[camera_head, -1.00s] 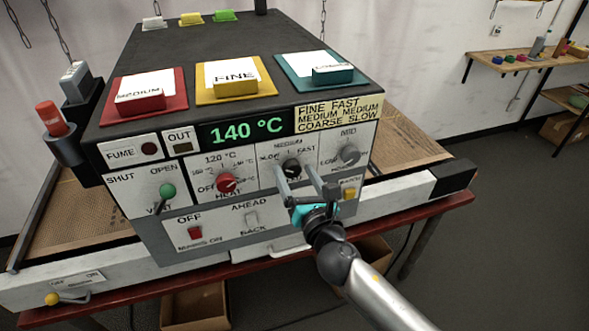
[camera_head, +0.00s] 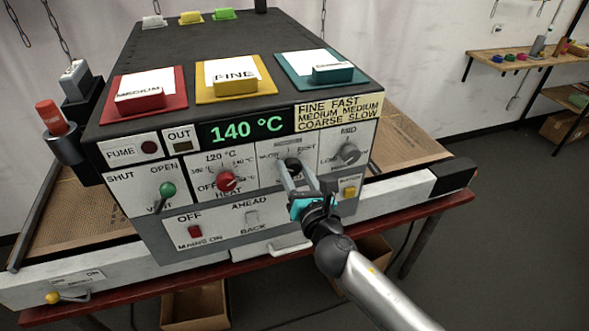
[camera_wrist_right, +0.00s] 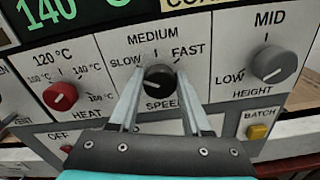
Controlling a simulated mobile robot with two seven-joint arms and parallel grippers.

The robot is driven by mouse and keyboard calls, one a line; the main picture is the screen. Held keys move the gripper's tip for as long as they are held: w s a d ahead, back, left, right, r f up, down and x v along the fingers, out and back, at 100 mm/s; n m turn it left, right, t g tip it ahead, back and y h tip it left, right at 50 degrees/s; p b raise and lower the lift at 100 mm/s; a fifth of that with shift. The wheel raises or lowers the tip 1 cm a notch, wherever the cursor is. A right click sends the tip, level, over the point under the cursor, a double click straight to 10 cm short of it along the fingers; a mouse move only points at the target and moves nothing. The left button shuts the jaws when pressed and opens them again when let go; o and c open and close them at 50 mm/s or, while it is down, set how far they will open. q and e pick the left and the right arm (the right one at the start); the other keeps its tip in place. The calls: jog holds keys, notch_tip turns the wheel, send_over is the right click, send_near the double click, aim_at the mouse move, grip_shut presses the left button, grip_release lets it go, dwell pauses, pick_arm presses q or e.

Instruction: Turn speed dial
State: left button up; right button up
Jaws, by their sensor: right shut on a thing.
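The black speed dial (camera_wrist_right: 159,80) sits on the machine's front panel under the labels SLOW, MEDIUM and FAST. In the head view the speed dial (camera_head: 291,165) is partly hidden by my right gripper (camera_head: 293,175). In the right wrist view the two fingers of my right gripper (camera_wrist_right: 158,92) stand on either side of the dial and are shut on it. My left gripper is not in view.
The red heat knob (camera_head: 226,181) is left of the speed dial and the grey height knob (camera_head: 349,153) is right of it. A yellow batch button (camera_head: 349,191) sits below right, close to my right gripper. The display (camera_head: 245,130) reads 140 °C.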

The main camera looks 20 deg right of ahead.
grip_shut()
jog(key=shift+m, duration=0.3)
jog(key=m, duration=0.5)
jog(key=shift+d+m, duration=0.1)
jog(key=shift+m, duration=0.2)
jog(key=m, duration=0.6)
jog(key=shift+d+f, duration=0.1)
jog(key=m, duration=0.5)
jog(key=shift+f+m, duration=0.1)
jog(key=shift+m, duration=0.3)
jog(key=m+p, duration=0.2)
jog(key=m, duration=0.3)
jog(key=shift+f+m, duration=0.1)
jog(key=shift+m, duration=0.3)
